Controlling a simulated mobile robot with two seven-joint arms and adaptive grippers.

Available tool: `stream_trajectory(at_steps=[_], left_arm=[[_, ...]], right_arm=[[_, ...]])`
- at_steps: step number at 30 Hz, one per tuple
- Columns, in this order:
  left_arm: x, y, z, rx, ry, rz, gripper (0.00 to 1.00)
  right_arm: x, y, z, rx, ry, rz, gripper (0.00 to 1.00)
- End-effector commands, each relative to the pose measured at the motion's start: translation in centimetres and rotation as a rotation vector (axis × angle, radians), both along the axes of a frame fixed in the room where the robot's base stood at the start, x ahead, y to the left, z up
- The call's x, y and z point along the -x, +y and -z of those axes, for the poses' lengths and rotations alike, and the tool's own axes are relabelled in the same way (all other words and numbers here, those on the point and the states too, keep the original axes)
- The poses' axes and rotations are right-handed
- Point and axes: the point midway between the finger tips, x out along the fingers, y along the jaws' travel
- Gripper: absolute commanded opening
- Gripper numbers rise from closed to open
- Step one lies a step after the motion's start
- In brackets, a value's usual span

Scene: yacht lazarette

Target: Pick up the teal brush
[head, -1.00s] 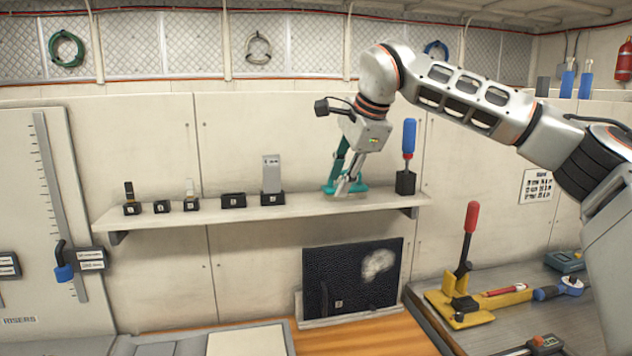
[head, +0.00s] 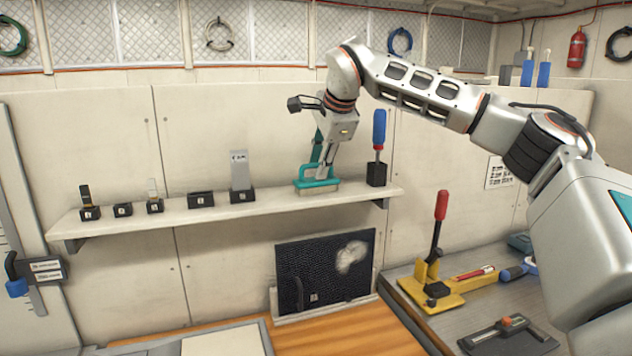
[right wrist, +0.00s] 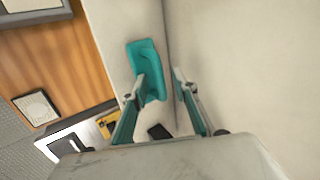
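The teal brush (head: 318,186) rests on the wall shelf (head: 225,213), left of a blue-handled tool in a black holder. My right gripper (head: 319,174) reaches down to it from above, its fingers at the brush. In the right wrist view the brush (right wrist: 148,62) shows at the left finger's tip, which overlaps it. The right finger stands apart from it, with a gap between the fingertips of my right gripper (right wrist: 160,80). The gripper looks open. Part of the brush is hidden behind the left finger. My left gripper is not in view.
The blue-handled tool (head: 379,133) stands close right of the brush. A grey block (head: 240,170) in a black holder and several small black holders stand to the left. Below are a dark panel (head: 318,282) and a bench with a yellow, red-handled tool (head: 432,288).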

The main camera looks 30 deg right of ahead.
Motion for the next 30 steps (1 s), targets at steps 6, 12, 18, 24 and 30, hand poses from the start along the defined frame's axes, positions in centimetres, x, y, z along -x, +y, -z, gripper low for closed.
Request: stream_trajectory(at_steps=[6,12,18,24,30], left_arm=[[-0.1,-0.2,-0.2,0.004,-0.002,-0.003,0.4],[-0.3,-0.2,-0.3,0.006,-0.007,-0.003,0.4],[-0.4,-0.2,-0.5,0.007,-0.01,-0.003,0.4],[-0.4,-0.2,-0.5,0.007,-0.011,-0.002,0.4],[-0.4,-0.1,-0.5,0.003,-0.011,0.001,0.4]], right_arm=[[-0.1,0.0,0.1,-0.001,-0.002,0.0,0.28],[-0.1,0.0,0.1,-0.001,-0.001,0.0,0.0],[-0.1,0.0,0.1,0.0,-0.002,-0.001,0.0],[-0.1,0.0,-0.2,0.0,-0.002,-0.001,0.0],[-0.2,0.0,-1.9,0.0,-0.004,0.001,0.0]])
